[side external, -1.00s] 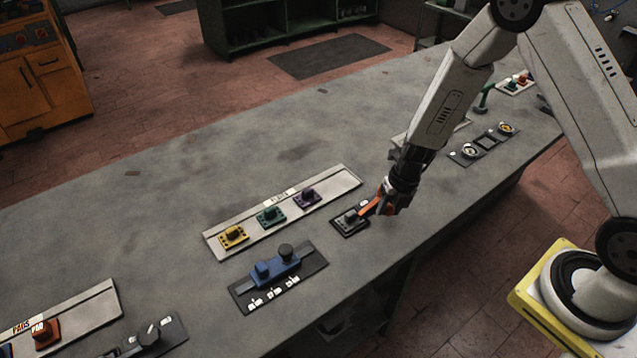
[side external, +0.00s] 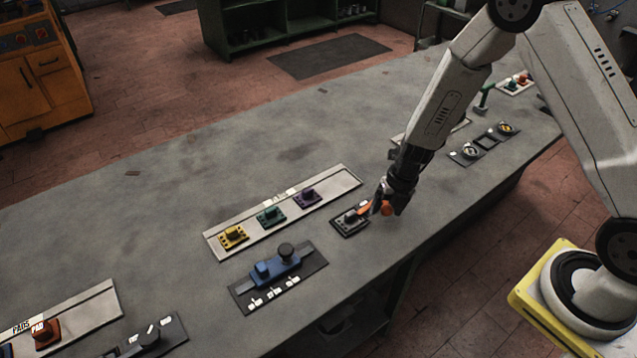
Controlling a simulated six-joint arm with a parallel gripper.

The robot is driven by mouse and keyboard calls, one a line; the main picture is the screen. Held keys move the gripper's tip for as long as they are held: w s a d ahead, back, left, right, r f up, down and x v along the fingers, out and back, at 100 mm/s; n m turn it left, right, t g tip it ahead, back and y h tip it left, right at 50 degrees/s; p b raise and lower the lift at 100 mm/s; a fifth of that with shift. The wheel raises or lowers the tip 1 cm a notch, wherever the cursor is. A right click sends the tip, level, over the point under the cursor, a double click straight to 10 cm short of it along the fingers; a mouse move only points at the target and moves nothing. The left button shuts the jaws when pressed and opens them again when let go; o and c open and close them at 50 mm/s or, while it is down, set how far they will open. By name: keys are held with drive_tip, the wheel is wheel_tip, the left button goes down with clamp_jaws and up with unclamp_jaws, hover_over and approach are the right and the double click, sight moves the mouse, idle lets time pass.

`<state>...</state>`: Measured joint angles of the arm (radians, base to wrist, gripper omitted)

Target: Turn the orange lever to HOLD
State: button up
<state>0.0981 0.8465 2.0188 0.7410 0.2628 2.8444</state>
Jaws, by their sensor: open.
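The orange lever (side external: 365,210) sits on a small dark plate (side external: 338,229) with a grey block on it, near the middle of the bench. Its rounded orange end (side external: 387,209) shows at my gripper (side external: 384,204). My gripper points down at the lever's right end with its jaws open. The fingers partly cover the lever, and I cannot tell whether they touch it. Any HOLD mark on the plate is too small to read.
A pale rail (side external: 345,183) with yellow, green and purple blocks lies left of the lever. A blue slider unit (side external: 277,267) is at the lower left. Dials (side external: 468,152) lie to the right behind my arm. The bench's front edge is close to my gripper.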

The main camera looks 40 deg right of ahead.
drive_tip(key=shift+s+d, duration=0.1)
drive_tip(key=shift+d, duration=0.05)
